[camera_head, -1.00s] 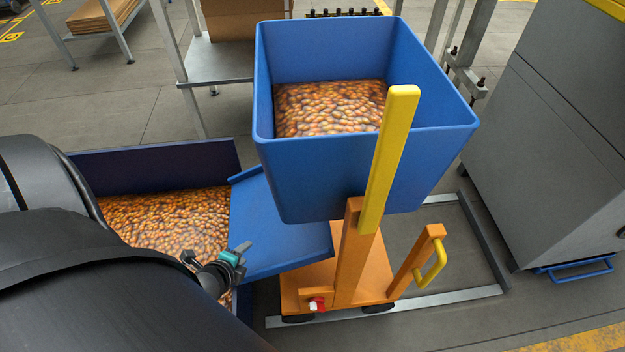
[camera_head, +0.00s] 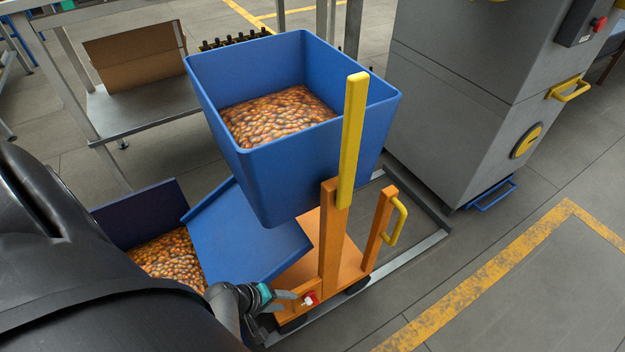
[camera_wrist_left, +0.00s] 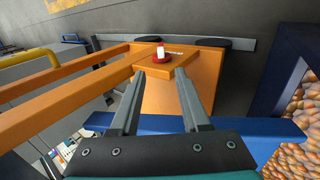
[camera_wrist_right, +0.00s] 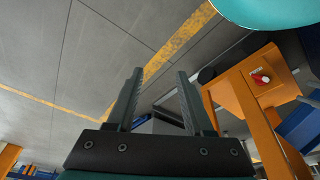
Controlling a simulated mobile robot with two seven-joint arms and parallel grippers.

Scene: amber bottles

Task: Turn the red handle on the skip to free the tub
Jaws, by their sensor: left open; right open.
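The small red handle (camera_head: 309,298), with a white part, sits low on the orange frame (camera_head: 330,240) of the skip. The blue tub (camera_head: 300,185) is held high on that frame, tilted in the picture and loaded with amber bottles (camera_head: 275,117). My left gripper (camera_head: 287,300) is open just left of the handle. In the left wrist view the handle (camera_wrist_left: 160,57) lies just beyond and between the open fingertips (camera_wrist_left: 160,74), apart from them. My right gripper (camera_wrist_right: 160,72) is open and empty; the handle (camera_wrist_right: 262,78) shows to its right. The head view does not show it.
A blue sloping chute (camera_head: 245,235) leads to a dark blue bin (camera_head: 135,212) of bottles on the left. A yellow bar (camera_head: 352,140) and yellow grip (camera_head: 398,220) stand on the frame. A grey cabinet (camera_head: 470,110) stands behind right. The floor at front right is clear.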

